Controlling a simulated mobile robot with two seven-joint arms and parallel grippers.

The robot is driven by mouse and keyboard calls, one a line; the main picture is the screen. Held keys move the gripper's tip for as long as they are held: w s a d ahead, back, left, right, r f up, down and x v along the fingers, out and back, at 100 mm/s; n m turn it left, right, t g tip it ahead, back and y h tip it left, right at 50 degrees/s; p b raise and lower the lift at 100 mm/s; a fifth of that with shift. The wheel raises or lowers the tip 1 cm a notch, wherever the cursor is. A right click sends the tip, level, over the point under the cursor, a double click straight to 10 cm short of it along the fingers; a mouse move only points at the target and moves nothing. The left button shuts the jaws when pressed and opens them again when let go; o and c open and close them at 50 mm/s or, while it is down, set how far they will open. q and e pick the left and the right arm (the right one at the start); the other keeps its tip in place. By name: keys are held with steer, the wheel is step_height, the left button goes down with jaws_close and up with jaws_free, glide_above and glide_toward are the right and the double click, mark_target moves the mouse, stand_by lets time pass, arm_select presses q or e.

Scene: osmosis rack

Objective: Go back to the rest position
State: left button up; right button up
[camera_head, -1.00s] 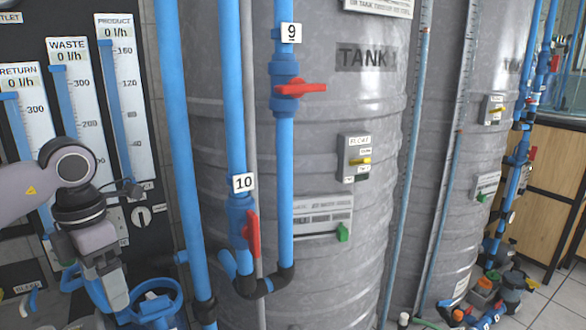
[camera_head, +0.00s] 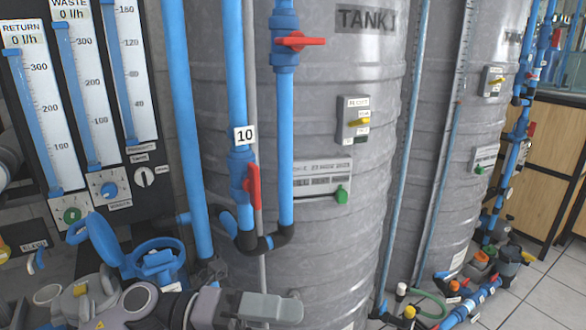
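My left gripper (camera_head: 268,308) is low in the head view, left of centre. It is seen side-on, pointing right, in front of the lower part of the grey tank. I cannot tell whether its fingers are open or shut, and no object shows in them. My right gripper is not in view.
The tank (camera_head: 330,230) stands behind blue pipes, with a red-handled valve (camera_head: 253,185) labelled 10 and another red valve handle (camera_head: 300,41) above. Flow gauges (camera_head: 85,90) are at left, over an open blue-lidded housing (camera_head: 155,258). Tiled floor (camera_head: 540,290) shows at right.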

arm_select(q)
steer(key=w+a+f+n+t+y+b, duration=0.2)
steer(key=a+f+n+t+y, duration=0.2)
steer(key=f+n+t, duration=0.55)
steer(key=w+a+f+n+t+y+b, duration=0.1)
steer(key=w+a+f+n+t+y, duration=0.25)
steer(key=n+t, duration=1.05)
steer(key=s+a+f+n+g+y+b, duration=0.1)
steer(key=s+a+f+n+g+y, duration=0.45)
steer(key=f, duration=0.55)
steer(key=s+a+f+n+g+y+b, duration=0.2)
steer(key=s+a+f+n+g, duration=0.35)
steer(key=s+f+n, duration=0.45)
step_height(320, 180, up, 11)
steer(key=m+p, duration=0.1)
steer(key=p, duration=1.3)
steer(key=shift+r+y, duration=0.15)
steer(key=shift+y, duration=0.15)
steer(key=shift+w, duration=0.1)
